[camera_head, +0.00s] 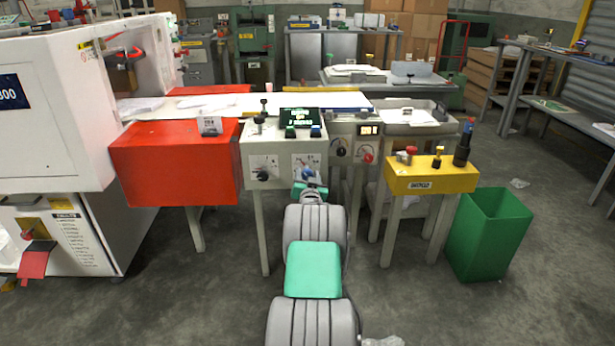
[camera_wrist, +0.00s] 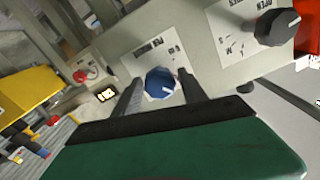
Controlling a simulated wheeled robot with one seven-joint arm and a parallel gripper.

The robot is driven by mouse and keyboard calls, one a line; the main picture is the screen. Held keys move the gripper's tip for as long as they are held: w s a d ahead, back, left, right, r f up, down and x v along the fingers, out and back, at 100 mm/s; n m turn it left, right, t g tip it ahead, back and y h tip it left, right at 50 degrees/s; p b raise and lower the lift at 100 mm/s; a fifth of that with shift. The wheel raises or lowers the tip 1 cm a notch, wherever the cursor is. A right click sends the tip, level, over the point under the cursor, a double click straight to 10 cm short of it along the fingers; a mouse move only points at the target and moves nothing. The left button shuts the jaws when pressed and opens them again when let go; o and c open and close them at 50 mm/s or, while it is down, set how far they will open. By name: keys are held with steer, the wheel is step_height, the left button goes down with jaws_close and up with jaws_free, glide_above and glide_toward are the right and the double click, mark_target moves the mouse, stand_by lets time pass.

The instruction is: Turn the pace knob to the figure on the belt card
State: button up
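The control box (camera_head: 283,152) stands in the middle with two knobs on its front. A dark knob (camera_head: 263,175) is at left and a blue knob at right; each has a white scale plate, and I cannot read which is the pace knob. In the wrist view the blue knob (camera_wrist: 159,82) with a white pointer mark sits between the fingers of my gripper (camera_wrist: 160,78). The fingers are apart, with narrow gaps beside the knob. The dark knob also shows there at upper right (camera_wrist: 274,28). A small white card (camera_head: 210,125) stands by the belt; its figure is too small to read.
A red box (camera_head: 180,165) adjoins the control box at left. At right are a grey box with a red knob (camera_head: 367,156), a yellow box (camera_head: 432,178) with colored buttons, and a green bin (camera_head: 490,235). The floor is mostly clear.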

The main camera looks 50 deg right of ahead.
jaws_close()
stand_by(0.3)
steer(key=shift+f+n+b, duration=0.1)
steer(key=shift+n+b, duration=0.3)
steer(key=shift+b, duration=0.1)
steer(key=shift+f+n+b, duration=0.15)
steer(key=shift+n+b, duration=0.75)
steer(key=shift+b, duration=0.15)
steer(key=n+b, duration=0.3)
steer(key=shift+n, duration=0.3)
steer(key=n+b, duration=0.2)
steer(key=n, duration=0.1)
steer(key=shift+b, duration=0.3)
steer(key=shift+n+b, duration=0.7)
steer(key=shift+n, duration=0.7)
steer(key=shift+r, duration=0.2)
